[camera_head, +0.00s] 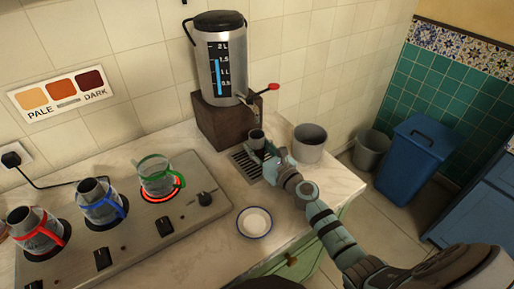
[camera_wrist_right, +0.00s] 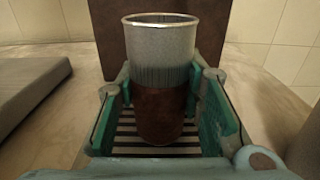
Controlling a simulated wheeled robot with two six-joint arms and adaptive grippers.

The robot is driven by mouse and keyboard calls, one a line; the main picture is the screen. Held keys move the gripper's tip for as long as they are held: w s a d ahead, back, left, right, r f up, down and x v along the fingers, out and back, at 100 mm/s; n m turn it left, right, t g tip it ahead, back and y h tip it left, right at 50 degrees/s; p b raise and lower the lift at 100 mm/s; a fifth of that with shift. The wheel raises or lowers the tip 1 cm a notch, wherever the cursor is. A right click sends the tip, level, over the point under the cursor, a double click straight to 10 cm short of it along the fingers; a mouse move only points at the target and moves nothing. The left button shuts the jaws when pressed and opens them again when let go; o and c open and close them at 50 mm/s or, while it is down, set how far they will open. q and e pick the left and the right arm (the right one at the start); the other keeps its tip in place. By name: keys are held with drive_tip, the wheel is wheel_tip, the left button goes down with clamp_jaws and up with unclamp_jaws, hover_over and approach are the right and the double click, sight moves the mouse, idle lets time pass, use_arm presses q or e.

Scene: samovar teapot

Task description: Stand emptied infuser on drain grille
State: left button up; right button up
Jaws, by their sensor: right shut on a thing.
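The infuser (camera_head: 256,138) is a grey metal cup with an open top, upright at the drain grille. In the right wrist view, the infuser (camera_wrist_right: 160,45) stands between green finger pads; its lower half looks dark brown. My right gripper (camera_head: 266,152) is shut on it, with a pad at each side in the wrist view (camera_wrist_right: 163,100). The drain grille (camera_head: 242,165) is slatted and lies in front of the samovar's block; its slats (camera_wrist_right: 125,128) show under the infuser. I cannot tell whether the infuser's base touches the slats. My left gripper is not in view.
The samovar (camera_head: 229,75) with a red-handled tap stands on a brown block (camera_head: 222,122) behind the grille. A grey bin (camera_head: 310,142) is right of the gripper. A white saucer (camera_head: 254,222) lies in front. A hob (camera_head: 120,235) with glass teapots is left.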

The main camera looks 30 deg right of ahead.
drive_tip(key=o, duration=0.7)
drive_tip(key=shift+f, duration=0.15)
drive_tip(key=o, duration=0.5)
drive_tip(key=shift+c, duration=0.2)
drive_tip(key=shift+r, duration=0.3)
drive_tip(key=s, duration=0.4)
drive_tip(key=s+d, duration=0.1)
drive_tip(key=s, duration=0.7)
drive_tip(key=shift+d, duration=0.3)
drive_tip(key=shift+f, duration=0.1)
